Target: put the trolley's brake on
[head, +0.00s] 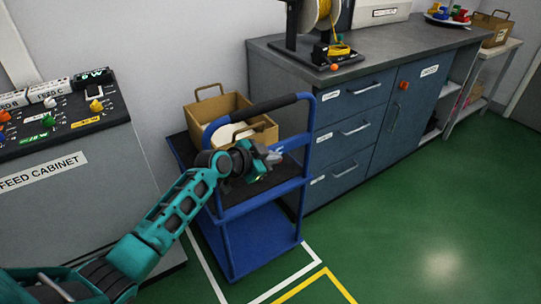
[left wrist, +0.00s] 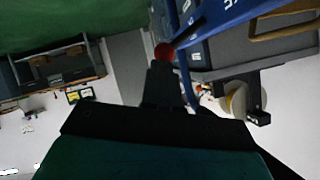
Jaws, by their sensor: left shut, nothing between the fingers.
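The blue trolley (head: 262,237) stands on the green floor against the wall, between the feed cabinet and the blue drawer bench. Its push handle has a black grip (head: 262,108). My left gripper (head: 272,156) is at the trolley's near side, below the handle grip, shut and empty. In the left wrist view a red ball knob (left wrist: 164,50) shows just beyond the shut fingertips (left wrist: 162,68), beside a blue trolley bar (left wrist: 222,22). I cannot tell whether the fingers touch it or whether it belongs to the brake. My right gripper is not in view.
A cardboard box (head: 203,108) rides on the trolley's top shelf. The feed cabinet (head: 60,190) stands at the left and the drawer bench (head: 348,125) is close behind the trolley on the right. White and yellow floor lines (head: 318,285) lie in front; open floor extends right.

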